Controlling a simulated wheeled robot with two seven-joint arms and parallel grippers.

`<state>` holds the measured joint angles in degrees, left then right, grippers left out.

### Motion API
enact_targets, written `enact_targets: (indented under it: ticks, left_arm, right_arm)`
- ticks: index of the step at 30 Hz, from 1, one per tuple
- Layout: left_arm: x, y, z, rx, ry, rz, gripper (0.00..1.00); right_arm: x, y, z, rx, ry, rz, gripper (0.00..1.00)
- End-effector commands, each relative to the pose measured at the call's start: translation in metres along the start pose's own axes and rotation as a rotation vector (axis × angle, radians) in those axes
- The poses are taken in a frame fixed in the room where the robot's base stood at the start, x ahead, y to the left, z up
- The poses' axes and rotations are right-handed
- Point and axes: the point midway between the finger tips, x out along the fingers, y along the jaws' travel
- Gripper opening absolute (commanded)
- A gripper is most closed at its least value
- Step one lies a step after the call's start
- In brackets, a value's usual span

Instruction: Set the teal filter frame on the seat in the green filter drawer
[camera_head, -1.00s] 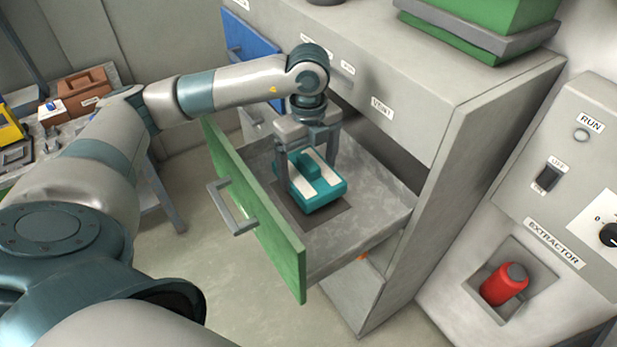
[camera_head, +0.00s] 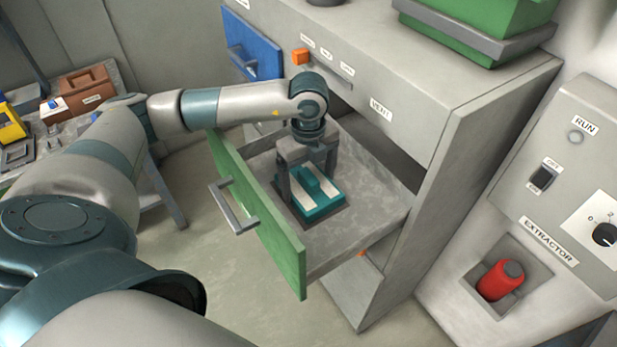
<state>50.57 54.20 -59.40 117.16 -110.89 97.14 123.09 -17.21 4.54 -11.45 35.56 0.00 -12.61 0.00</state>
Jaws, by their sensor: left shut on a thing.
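The teal filter frame (camera_head: 316,206) has white strips on top and a raised teal middle. It is at the dark square seat (camera_head: 336,221) on the floor of the open green filter drawer (camera_head: 260,232). It covers most of the seat, and a dark margin shows at its near right side. I cannot tell whether it fully touches the seat. My left gripper (camera_head: 308,188) points down into the drawer and is shut on the frame. My right gripper is not in view.
The drawer's green front with its grey handle (camera_head: 236,212) stands at the left of the drawer. The blue drawer (camera_head: 252,50) is farther back. The panel with the red extractor plunger (camera_head: 500,281) is at the right. The grey drawer floor right of the frame is clear.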

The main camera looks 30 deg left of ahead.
Motion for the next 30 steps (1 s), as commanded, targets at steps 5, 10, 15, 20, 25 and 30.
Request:
enact_targets:
  ticks: [5,10,15,20,25,30]
  left_arm:
    - [0.001,0.000,0.000,0.000,0.000,-0.001,0.54]
    - [0.003,0.000,0.000,0.000,0.000,0.000,1.00]
    - [0.003,0.000,0.000,0.000,0.000,0.000,1.00]
    - [0.001,0.000,0.000,0.000,0.000,0.000,1.00]
    - [-0.006,-0.001,0.000,0.001,-0.001,-0.002,1.00]
    - [-0.028,-0.001,0.000,0.001,-0.001,-0.004,1.00]
  right_arm:
    - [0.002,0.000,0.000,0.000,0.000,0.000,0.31]
    - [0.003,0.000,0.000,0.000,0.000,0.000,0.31]
    - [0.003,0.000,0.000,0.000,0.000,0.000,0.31]
    - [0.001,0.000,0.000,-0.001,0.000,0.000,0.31]
    - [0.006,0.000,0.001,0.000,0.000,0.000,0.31]
    - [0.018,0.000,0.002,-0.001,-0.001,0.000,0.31]
